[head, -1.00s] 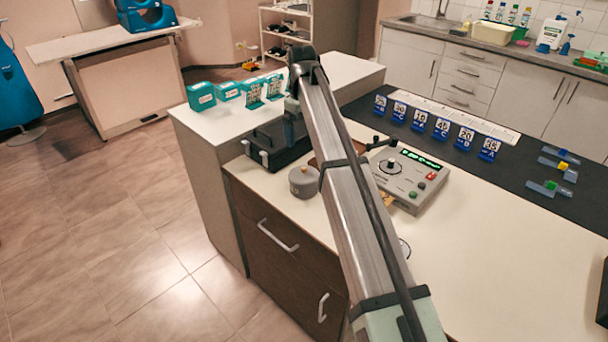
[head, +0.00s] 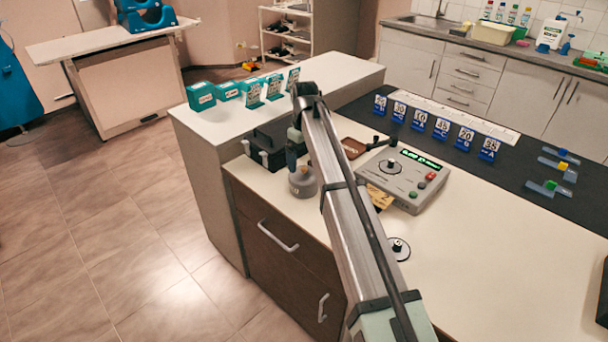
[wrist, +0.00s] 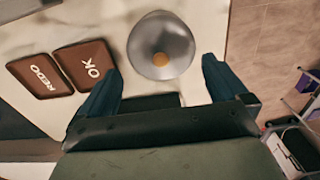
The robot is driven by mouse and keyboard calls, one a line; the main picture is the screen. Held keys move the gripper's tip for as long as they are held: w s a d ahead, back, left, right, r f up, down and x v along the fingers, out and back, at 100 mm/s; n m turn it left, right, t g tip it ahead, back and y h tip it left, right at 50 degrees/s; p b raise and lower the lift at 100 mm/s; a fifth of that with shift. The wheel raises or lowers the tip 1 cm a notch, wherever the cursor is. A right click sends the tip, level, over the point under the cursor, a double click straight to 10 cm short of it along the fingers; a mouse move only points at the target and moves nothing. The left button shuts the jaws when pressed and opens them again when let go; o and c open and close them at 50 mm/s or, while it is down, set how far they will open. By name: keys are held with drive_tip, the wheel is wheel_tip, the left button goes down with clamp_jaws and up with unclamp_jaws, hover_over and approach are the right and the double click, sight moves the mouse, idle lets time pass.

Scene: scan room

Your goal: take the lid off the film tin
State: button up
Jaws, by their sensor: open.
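The film tin (head: 304,188) is a small grey round can on the pale counter near its left edge. My gripper (wrist: 162,66) is open and empty, with one dark finger on each side of the knob's line in that view. In the head view my gripper (head: 293,168) points down at the tin and covers part of it. I cannot tell the exact gap between fingers and lid.
Brown plates marked OK (wrist: 88,66) and REDO (wrist: 40,76) lie beside the tin. A black box (head: 275,142) stands behind it, and a grey control panel (head: 402,180) to the right. A small disc (head: 398,248) lies on the counter.

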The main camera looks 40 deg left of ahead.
sight(304, 169)
wheel_tip(304, 169, down, 4)
drive_tip(key=shift+f, duration=0.1)
drive_tip(key=shift+s, duration=0.1)
drive_tip(key=c, duration=1)
